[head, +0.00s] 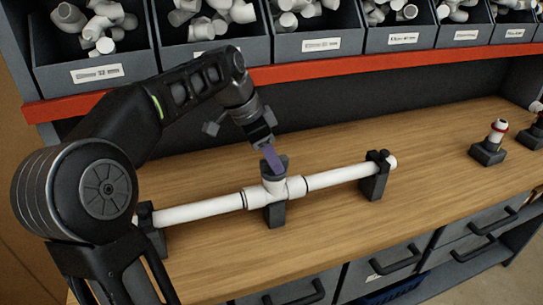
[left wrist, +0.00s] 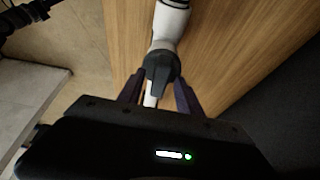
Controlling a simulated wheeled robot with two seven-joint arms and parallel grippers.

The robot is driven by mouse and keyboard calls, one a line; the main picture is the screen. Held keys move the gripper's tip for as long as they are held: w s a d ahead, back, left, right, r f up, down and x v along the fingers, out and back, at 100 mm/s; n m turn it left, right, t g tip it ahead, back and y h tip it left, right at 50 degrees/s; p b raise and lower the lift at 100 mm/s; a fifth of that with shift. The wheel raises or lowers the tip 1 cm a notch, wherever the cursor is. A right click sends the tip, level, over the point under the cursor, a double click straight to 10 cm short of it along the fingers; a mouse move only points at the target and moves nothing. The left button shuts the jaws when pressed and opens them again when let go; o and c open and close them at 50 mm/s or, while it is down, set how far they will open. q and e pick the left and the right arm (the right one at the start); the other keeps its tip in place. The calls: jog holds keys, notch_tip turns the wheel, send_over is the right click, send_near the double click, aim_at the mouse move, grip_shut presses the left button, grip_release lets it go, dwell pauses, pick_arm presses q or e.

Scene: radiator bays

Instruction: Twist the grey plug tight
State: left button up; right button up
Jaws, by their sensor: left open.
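A white pipe (head: 338,177) lies across the wooden bench on dark supports, with a white tee (head: 273,186) in its middle. The grey plug (head: 283,163) sits on the tee's upward opening, partly covered by my gripper. My left gripper (head: 272,158) reaches down from above to the plug, its purple finger showing against it. In the left wrist view the plug (left wrist: 162,67) shows dark grey between the tips of the two open fingers (left wrist: 159,84). I cannot tell whether either finger touches it. My right gripper is in neither view.
Bins of white fittings (head: 310,44) line a shelf with a red edge (head: 330,70) behind the arm. Two small dark stands hold fittings (head: 489,148) at the right. Drawers with dark handles (head: 398,260) are below the bench. The bench front right is clear.

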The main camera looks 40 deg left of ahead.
aim_at(264, 161)
pick_arm(q)
jog(key=shift+s+a+r, duration=0.1)
jog(key=shift+a+r, duration=0.05)
jog(key=shift+r, duration=0.3)
jog(key=v, duration=0.4)
jog(key=p+v, duration=0.1)
jog(key=v, duration=0.1)
jog(key=shift+s+r, duration=0.1)
jog(key=shift+r, duration=0.15)
jog(key=shift+s+r, duration=0.1)
